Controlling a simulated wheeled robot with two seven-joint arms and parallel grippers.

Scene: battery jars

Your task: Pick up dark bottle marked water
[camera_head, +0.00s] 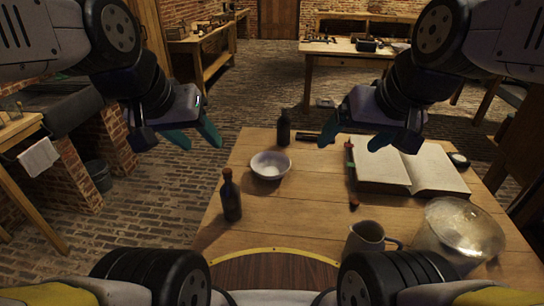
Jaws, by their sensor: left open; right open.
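Two dark bottles stand upright on the wooden table. The nearer dark bottle (231,197) has a cork-coloured top and stands near the table's left edge. The farther dark bottle (283,128) stands at the table's back edge. No marking is readable on either, so I cannot tell which is the water one. My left gripper (177,138) is open and empty, raised in the air left of the table, apart from both bottles. My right gripper (354,140) is open and empty, raised near the back of the table, right of the farther bottle.
The wooden table (290,205) also holds a white bowl (270,166) between the bottles, an open book (412,170), a thin red-tipped rod (351,170), a grey jug (368,241) and a large glass jar (458,232). The table's middle is clear. A sink (65,105) stands left.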

